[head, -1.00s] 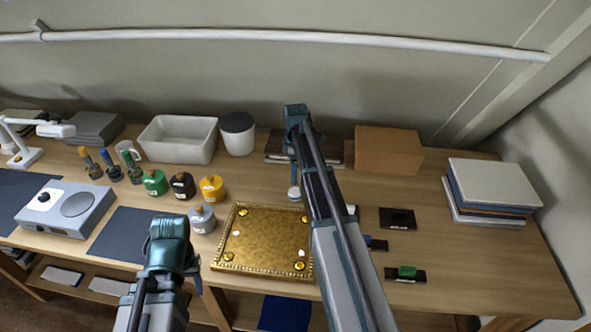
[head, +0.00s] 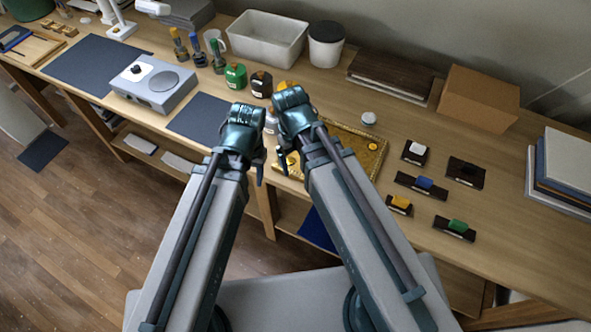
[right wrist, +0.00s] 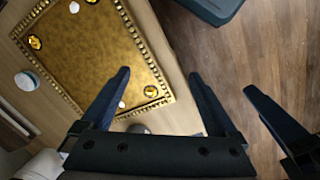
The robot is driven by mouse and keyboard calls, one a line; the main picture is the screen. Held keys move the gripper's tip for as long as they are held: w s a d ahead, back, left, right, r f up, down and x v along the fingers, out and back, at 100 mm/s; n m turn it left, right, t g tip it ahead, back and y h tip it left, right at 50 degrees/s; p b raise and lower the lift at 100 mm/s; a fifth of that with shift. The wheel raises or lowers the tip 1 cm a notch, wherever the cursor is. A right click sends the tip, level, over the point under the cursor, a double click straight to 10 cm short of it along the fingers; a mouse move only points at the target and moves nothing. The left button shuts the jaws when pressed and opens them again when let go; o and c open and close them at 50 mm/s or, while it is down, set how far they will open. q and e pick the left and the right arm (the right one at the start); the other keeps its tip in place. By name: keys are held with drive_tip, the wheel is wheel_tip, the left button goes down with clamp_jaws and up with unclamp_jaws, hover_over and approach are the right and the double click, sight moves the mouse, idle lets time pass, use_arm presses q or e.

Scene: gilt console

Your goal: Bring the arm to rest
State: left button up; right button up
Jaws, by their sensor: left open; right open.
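Both my arms reach forward side by side in the head view. My left gripper (head: 258,172) is in front of the table's front edge, open. My right gripper (head: 283,158) is close beside it, by the near left edge of the gilt panel (head: 377,164). In the right wrist view my right gripper (right wrist: 160,90) is open with nothing between its fingers. The gilt panel's beaded rim (right wrist: 148,52) shows beyond its left finger, and floor shows beyond the right finger. A dark finger at the right edge of that view looks like my left gripper's.
The wooden table holds a grey device (head: 152,88), a white bin (head: 265,38), a dark-lidded jar (head: 326,45), several coloured pots and a cardboard box (head: 478,98). Small dark holders with coloured blocks (head: 424,183) lie right of my right arm. Open floor (head: 80,230) is at left.

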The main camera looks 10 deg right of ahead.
drive_tip(key=s, duration=0.1)
drive_tip(key=s+a, duration=0.1)
drive_tip(key=s, duration=0.1)
drive_tip(key=shift+s+a+m, duration=0.25)
drive_tip(key=shift+m, duration=0.15)
